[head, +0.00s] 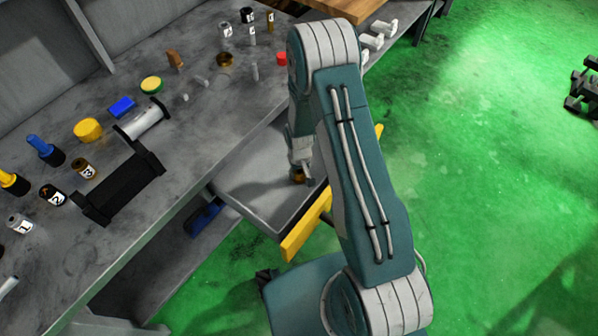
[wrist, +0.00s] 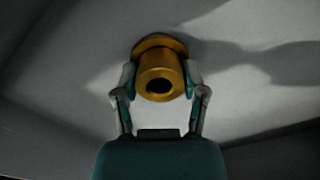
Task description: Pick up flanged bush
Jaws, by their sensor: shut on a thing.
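The flanged bush (wrist: 160,72) is a gold-brown cylinder with a wider flange at one end and a dark hole facing the camera in the wrist view. My gripper (wrist: 160,82) is shut on it, with one finger against each side. In the head view the bush (head: 297,175) shows small and partly hidden below my gripper (head: 302,174), inside an open grey drawer (head: 250,192) with a yellow front. Its flange lies against or very near the drawer floor; I cannot tell if there is a gap.
The grey workbench (head: 215,110) beside the drawer carries several small parts, a black holder (head: 122,187), a yellow round piece (head: 88,130) and a blue block (head: 121,106). The drawer's yellow front (head: 305,226) and side walls surround my gripper.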

